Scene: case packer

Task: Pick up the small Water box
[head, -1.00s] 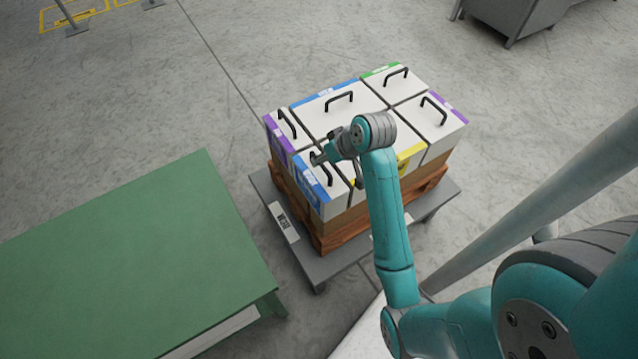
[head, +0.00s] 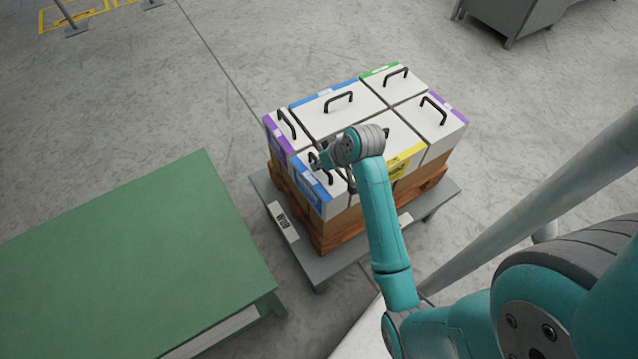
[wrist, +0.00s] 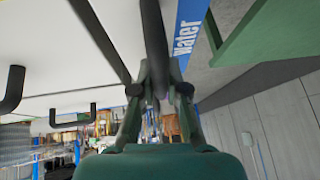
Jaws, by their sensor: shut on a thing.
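The small Water box (head: 311,189) is white on top with a blue band and sits at the front left corner of the stack in the head view. Its blue "Water" label (wrist: 187,38) shows in the wrist view. My gripper (head: 320,164) is over this box and hides part of its top. In the wrist view my gripper (wrist: 159,94) is shut on the box's dark bar handle (wrist: 153,40). The box stands level among its neighbours, and I see no clear gap under it.
Other boxes with purple, blue, green and yellow bands are packed close around it, each handle upright. They stand on a wooden pallet (head: 328,240) on a grey platform (head: 315,268). A green table (head: 120,260) with a bare top is at the left. Floor lies open beyond.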

